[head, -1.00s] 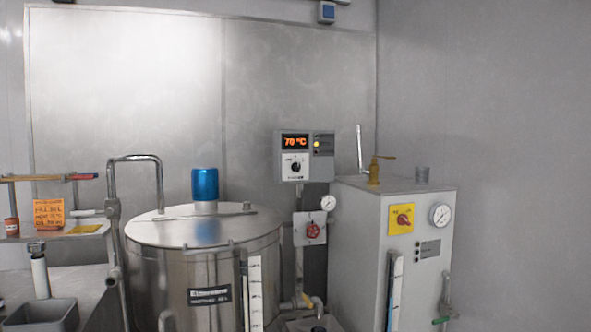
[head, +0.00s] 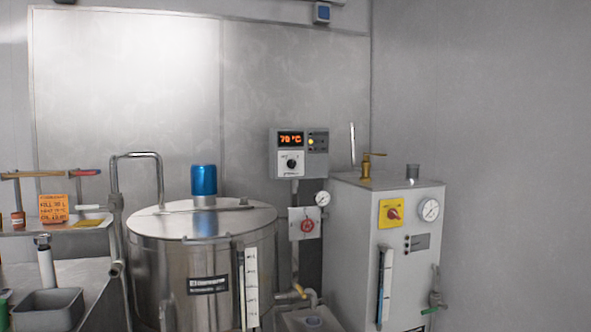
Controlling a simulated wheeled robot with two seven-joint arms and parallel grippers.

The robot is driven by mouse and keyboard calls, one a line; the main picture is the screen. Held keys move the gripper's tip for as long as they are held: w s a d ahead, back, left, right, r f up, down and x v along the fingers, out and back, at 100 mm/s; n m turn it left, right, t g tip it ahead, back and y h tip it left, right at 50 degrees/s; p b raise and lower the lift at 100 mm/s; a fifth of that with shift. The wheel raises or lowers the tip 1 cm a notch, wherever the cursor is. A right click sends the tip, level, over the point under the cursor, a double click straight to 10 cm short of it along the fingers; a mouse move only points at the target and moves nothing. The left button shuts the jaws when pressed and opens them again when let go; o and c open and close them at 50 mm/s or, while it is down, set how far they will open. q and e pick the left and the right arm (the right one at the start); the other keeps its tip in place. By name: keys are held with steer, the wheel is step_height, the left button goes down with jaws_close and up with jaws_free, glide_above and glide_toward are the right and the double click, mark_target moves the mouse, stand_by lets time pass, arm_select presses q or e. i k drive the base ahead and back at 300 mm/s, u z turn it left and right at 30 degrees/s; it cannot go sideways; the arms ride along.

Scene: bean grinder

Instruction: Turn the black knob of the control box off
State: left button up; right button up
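The control box (head: 316,167) is a grey box on a post against the back wall, right of the steel tank. Its display (head: 291,139) glows orange and seems to read 70 °C. A small yellow light (head: 311,141) shows to the right of the display. The black knob (head: 292,164) sits on a white plate below the display; its exact pointing direction is too small to tell. Neither of my grippers is in view, and nothing touches the knob.
A steel tank (head: 165,265) with a blue cap (head: 203,180) stands left of the box. A grey cabinet (head: 350,230) with a red knob on a yellow plate (head: 393,213) and a gauge (head: 429,210) stands right.

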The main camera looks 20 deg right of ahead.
mark_target(291, 164)
steer(key=z, duration=1.65)
steer(key=i, duration=1.15)
steer(key=u, duration=0.25)
steer(key=i, duration=1.1)
steer(key=u, duration=0.7)
